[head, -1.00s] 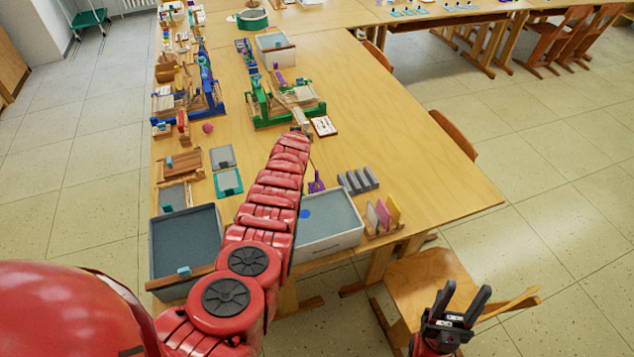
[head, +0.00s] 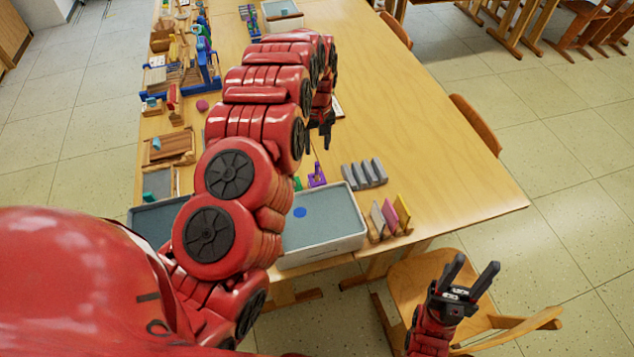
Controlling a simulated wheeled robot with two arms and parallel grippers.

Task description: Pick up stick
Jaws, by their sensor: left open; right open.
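My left arm reaches up over the table and bends down at its far end. My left gripper (head: 318,138) points down above the table, near its middle, with its dark fingers apart. I see nothing between them. My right gripper (head: 473,268) is open and empty, fingers upward, in front of a wooden chair at the lower right. I cannot clearly make out a stick; my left arm hides part of the table. A small purple stand (head: 317,174) is on the table just below the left gripper in the picture.
A white-rimmed tray (head: 340,243) with a blue disc (head: 300,212) stands at the near edge. Grey blocks (head: 364,173) and a rack of coloured panels (head: 390,217) are right of it. The table's right side (head: 440,150) is clear. A wooden chair (head: 410,277) stands close.

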